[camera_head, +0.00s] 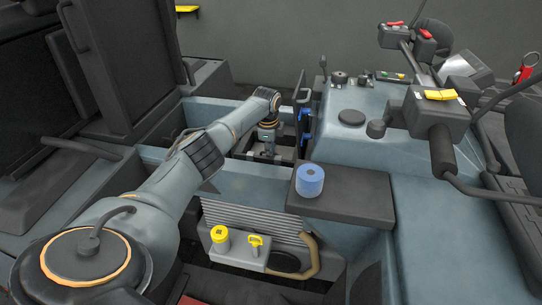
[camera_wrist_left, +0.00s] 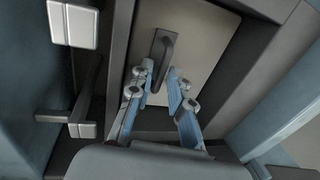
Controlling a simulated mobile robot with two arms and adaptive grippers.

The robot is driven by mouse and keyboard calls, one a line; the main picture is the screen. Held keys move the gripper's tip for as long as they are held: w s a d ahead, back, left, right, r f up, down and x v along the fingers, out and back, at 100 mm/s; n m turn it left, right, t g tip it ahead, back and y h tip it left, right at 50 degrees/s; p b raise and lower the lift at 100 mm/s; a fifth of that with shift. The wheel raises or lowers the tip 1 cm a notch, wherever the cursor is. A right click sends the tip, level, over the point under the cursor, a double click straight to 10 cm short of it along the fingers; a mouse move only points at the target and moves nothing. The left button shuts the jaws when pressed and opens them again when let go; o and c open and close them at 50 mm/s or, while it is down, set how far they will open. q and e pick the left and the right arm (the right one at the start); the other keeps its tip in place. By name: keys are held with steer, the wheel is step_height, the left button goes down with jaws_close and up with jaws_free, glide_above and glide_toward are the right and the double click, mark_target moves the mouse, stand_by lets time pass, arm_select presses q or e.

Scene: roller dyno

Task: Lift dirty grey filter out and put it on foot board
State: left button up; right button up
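My left arm reaches into the open bay left of the blue-grey machine body. My left gripper (camera_head: 268,152) is low in that bay. In the left wrist view my left gripper (camera_wrist_left: 160,82) is open, with its two fingers apart and a dark handle (camera_wrist_left: 162,52) just ahead of the gap. The handle sits on a flat grey-beige panel (camera_wrist_left: 203,50). I cannot tell whether this panel is a cover or part of the filter; no dirty grey filter shows clearly. The dark foot board (camera_head: 360,195) carries a blue cylinder (camera_head: 310,181) standing upright at its left end. My right gripper is out of view.
Bay walls stand close around my left gripper, with light grey blocks (camera_wrist_left: 72,25) at left in the wrist view. A yellow cap (camera_head: 220,236) and yellow handle (camera_head: 255,242) sit below the ribbed panel. The foot board's right part is bare.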

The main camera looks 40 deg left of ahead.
arm_select(q)
steer(key=shift+c, duration=0.4)
jaws_close()
steer(key=shift+r, duration=0.1)
step_height(320, 180, up, 13)
steer(key=p, duration=0.5)
steer(key=shift+r, duration=0.15)
